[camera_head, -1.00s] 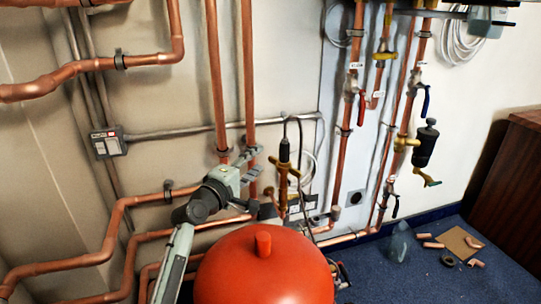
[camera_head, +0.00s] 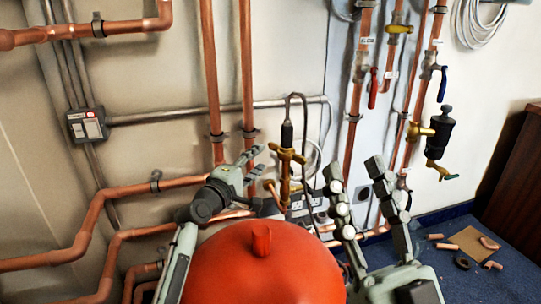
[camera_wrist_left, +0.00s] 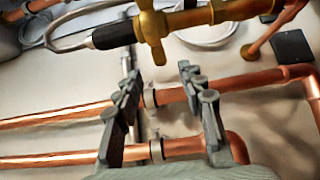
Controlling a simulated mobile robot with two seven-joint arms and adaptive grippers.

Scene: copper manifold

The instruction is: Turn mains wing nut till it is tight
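A brass fitting with a cross-shaped wing piece (camera_head: 287,155) stands upright on the wall pipework, a black sleeve and cable above it. I take this wing piece as the mains wing nut; no label on it is readable. In the left wrist view the brass wing piece (camera_wrist_left: 152,28) lies at the top, just beyond the fingertips. My left gripper (camera_head: 258,161) is open, just left of the brass fitting and apart from it; its two fingers (camera_wrist_left: 160,72) are spread and empty. My right gripper (camera_head: 354,167) is open and empty, fingers up, to the right of the fitting.
A red rounded body (camera_head: 262,268) fills the bottom centre. Vertical copper pipes (camera_head: 210,80) run behind the left gripper. Red (camera_head: 373,88) and blue (camera_head: 442,84) valve levers and a black cylinder (camera_head: 439,133) are at right. Copper offcuts (camera_head: 489,243) lie on the blue floor.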

